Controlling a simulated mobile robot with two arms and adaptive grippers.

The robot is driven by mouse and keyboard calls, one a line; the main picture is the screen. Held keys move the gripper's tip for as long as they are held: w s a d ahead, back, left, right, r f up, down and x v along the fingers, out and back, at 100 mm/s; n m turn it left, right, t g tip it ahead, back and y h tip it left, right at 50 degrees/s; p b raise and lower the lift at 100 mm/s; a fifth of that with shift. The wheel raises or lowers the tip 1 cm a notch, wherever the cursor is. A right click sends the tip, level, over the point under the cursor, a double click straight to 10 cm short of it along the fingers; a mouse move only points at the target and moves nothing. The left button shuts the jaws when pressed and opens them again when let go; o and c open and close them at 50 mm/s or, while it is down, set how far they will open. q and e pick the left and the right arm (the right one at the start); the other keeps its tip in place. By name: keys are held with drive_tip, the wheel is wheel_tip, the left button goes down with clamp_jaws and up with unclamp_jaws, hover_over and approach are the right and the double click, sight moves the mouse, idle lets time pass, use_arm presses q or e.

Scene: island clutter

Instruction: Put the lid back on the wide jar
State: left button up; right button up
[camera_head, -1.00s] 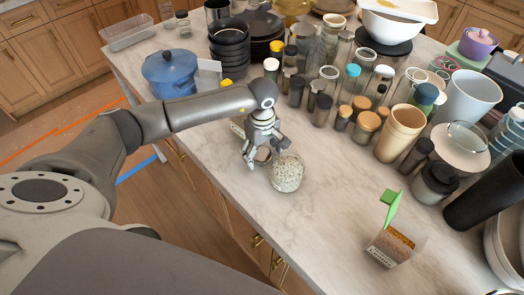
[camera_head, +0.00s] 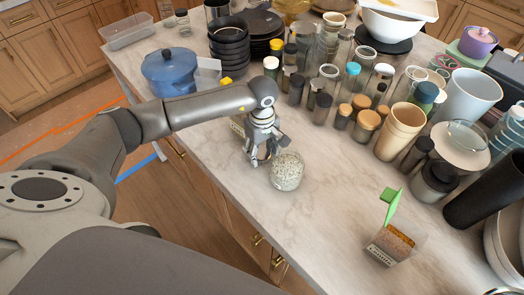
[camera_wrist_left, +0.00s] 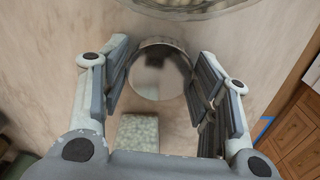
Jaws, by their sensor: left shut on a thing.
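The wide jar (camera_head: 287,172) is clear, filled with pale speckled contents, and stands upright on the counter. Its rim and contents also show at the top edge of the wrist view (camera_wrist_left: 190,8). The lid, a round, shiny, greyish disc (camera_wrist_left: 157,72), lies between the fingers of my left gripper (camera_wrist_left: 160,80). In the head view my left gripper (camera_head: 264,155) points down just left of the jar, close to the counter. It is shut on the lid, which the fingers mostly hide there. My right gripper is not in view.
Several small cork-topped jars (camera_head: 366,125) and tall containers crowd the counter behind and to the right. A clear box with a green scoop (camera_head: 392,243) stands front right. A blue pot (camera_head: 169,72) is at the left. Bare counter (camera_head: 318,215) lies in front of the jar.

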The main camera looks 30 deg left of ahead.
sight(262, 152)
use_arm(q)
drive_tip(key=shift+r+b, duration=0.4)
wheel_tip(262, 152, up, 2)
drive_tip(key=shift+a+r+b, duration=0.1)
drive_tip(key=shift+b, duration=0.85)
drive_tip(key=s+a+r+b, duration=0.5)
drive_tip(key=s+r, duration=0.5)
drive_tip(key=s, duration=0.3)
drive_tip(key=shift+a, duration=0.2)
drive_tip(key=shift+w, duration=0.1)
